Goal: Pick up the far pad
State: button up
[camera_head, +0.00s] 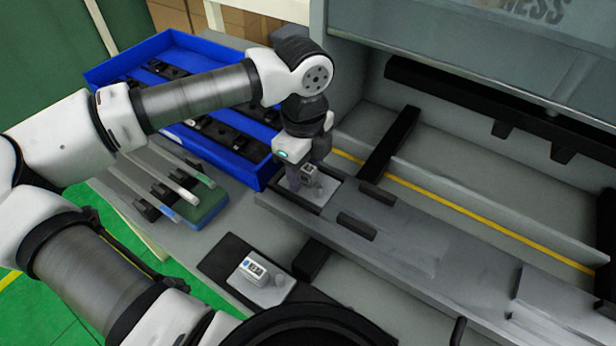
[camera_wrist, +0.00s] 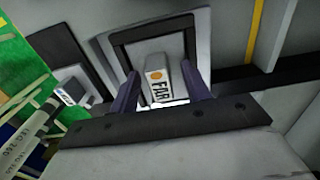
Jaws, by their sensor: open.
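The far pad (camera_head: 311,174) is a small pale block with a dark label on a grey plate, at the near end of the grey press bed. In the wrist view the block (camera_wrist: 156,72) reads "FAR" and has an orange dot. It stands inside a dark square frame (camera_wrist: 120,55). My gripper (camera_head: 301,180) is open and pointing down at the block. In the wrist view its two dark fingers (camera_wrist: 160,90) stand on either side of the block; I cannot tell if either touches it.
A second labelled pad (camera_head: 254,268) sits on a dark mat (camera_head: 222,258) in front. A blue bin (camera_head: 262,172) with dark parts and a rack of strips (camera_head: 165,185) stand to the left. Low black blocks (camera_head: 357,226) and the press housing (camera_head: 450,60) lie to the right.

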grip_shut()
jog(key=shift+r, duration=0.1)
